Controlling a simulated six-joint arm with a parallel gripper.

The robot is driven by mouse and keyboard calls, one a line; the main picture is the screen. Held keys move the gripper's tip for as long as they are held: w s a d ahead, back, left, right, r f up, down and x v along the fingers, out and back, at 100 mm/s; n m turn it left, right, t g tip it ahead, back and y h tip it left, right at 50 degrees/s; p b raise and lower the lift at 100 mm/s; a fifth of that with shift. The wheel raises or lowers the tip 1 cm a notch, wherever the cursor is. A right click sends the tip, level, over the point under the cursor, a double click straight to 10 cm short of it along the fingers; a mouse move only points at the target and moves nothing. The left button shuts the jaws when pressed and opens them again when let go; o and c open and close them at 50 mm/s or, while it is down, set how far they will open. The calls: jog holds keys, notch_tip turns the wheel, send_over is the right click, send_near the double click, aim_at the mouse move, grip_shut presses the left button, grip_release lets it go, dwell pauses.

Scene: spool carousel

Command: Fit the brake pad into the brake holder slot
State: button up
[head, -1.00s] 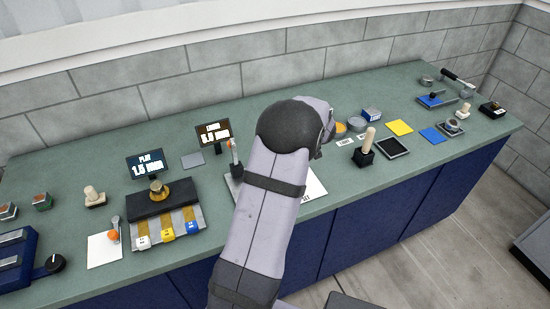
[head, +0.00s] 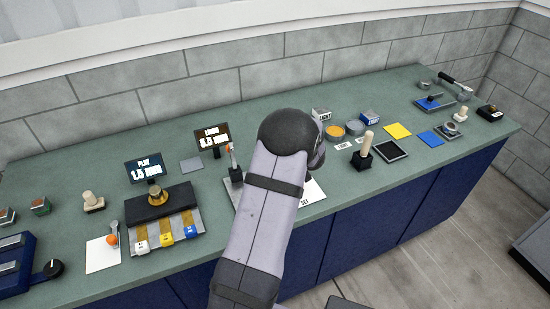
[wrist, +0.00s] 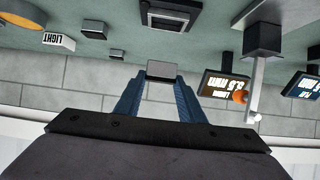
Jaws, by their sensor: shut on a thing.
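My gripper (wrist: 160,85) shows in the wrist view, with two blue fingers closed on a small pale grey block (wrist: 162,70) at their tips; I take it to be the brake pad. In the head view my arm hides the gripper and the block. A dark square fixture with a pale recess (wrist: 170,14) stands apart from the block, at the top of the wrist view. It may be the brake holder, but I cannot tell for sure. A black post with a pale lever and orange ball (wrist: 262,42) stands right of the fingers.
Two small displays (head: 145,169) (head: 213,138) stand on the green bench. A spool fixture with coloured tabs (head: 165,227) is at left. A black block with a wooden peg (head: 363,155) and a dark tray (head: 390,150) are right of my arm. Bare bench lies along the back.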

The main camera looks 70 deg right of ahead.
jog(key=shift+f+p, duration=0.65)
jog(key=shift+f, duration=2.9)
